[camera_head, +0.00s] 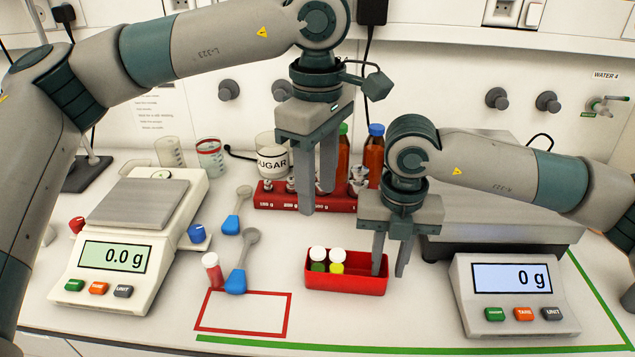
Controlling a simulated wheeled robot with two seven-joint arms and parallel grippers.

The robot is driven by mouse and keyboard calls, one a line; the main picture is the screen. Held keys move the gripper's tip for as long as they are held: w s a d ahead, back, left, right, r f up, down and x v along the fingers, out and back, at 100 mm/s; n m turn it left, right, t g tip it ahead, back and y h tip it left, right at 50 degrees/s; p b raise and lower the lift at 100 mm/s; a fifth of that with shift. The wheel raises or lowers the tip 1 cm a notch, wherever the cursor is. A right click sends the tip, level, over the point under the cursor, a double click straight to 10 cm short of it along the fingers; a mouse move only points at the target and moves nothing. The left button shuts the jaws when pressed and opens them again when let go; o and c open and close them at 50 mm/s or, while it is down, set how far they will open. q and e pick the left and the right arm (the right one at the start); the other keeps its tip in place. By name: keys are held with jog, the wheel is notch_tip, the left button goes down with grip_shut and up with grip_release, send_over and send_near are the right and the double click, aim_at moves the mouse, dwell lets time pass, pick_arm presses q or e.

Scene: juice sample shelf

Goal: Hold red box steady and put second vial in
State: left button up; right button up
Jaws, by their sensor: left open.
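The red box (340,283) stands on the table right of the red outlined rectangle. In its left part stand two white-capped vials, a green one (318,266) and a yellow one (337,267). A red vial (213,272) with a white cap stands on the table to the left, outside the box. My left gripper (317,201) is open and empty, above and behind the box, in front of the weight rack. My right gripper (391,273) points down at the box's right end, one finger inside and one outside. Whether its fingers press on the wall is unclear.
Two blue-ended spoons (246,255) lie beside the red vial. A scale (120,250) stands at left, another (515,290) at right. A red rack with weights (273,200) and bottles stand behind. The red rectangle (243,312) is empty.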

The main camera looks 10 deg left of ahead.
notch_tip(320, 180, up, 11)
dwell(0.4)
jog(key=shift+f, duration=0.15)
